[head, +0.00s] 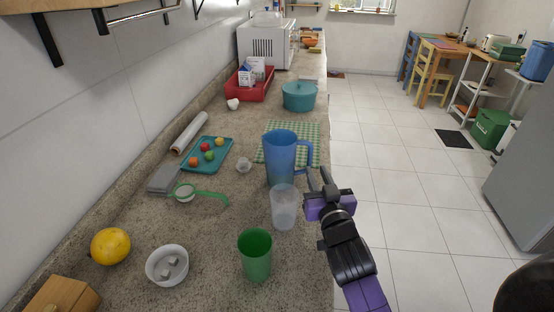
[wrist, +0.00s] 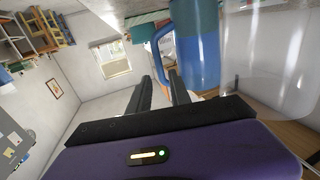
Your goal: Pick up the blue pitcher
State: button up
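The blue pitcher (head: 281,158) stands upright on the counter, its handle on the right side toward the counter's edge. My gripper (head: 318,181) is just right of the pitcher and a little nearer, close to the handle. In the wrist view the pitcher (wrist: 196,55) fills the upper right, with its handle (wrist: 160,48) beyond my fingertips. My gripper (wrist: 161,82) is open there, with a gap between its two fingers and nothing between them. I cannot tell whether a finger touches the handle.
A clear cup (head: 284,208) stands just in front of the pitcher, close to my gripper. A green cup (head: 256,256) is nearer. A checkered cloth (head: 302,130) and a teal pot (head: 299,95) lie behind.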

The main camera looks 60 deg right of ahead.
aim_at(311, 155)
jog(key=p+x, duration=0.1)
jog(key=x, duration=0.5)
jog(key=shift+w+d+r+p, duration=0.1)
jog(key=shift+w+d+p, duration=0.1)
jog(key=shift+p, duration=0.15)
jog(key=x, duration=0.2)
jog(key=p+x, duration=0.1)
jog(key=x, duration=0.1)
jog(key=shift+r+p, duration=0.2)
jog(key=shift+p, duration=0.1)
jog(key=shift+w+d+f, duration=0.1)
jog(key=shift+w+d, duration=0.2)
jog(key=shift+d, duration=0.15)
grip_shut()
dwell(0.3)
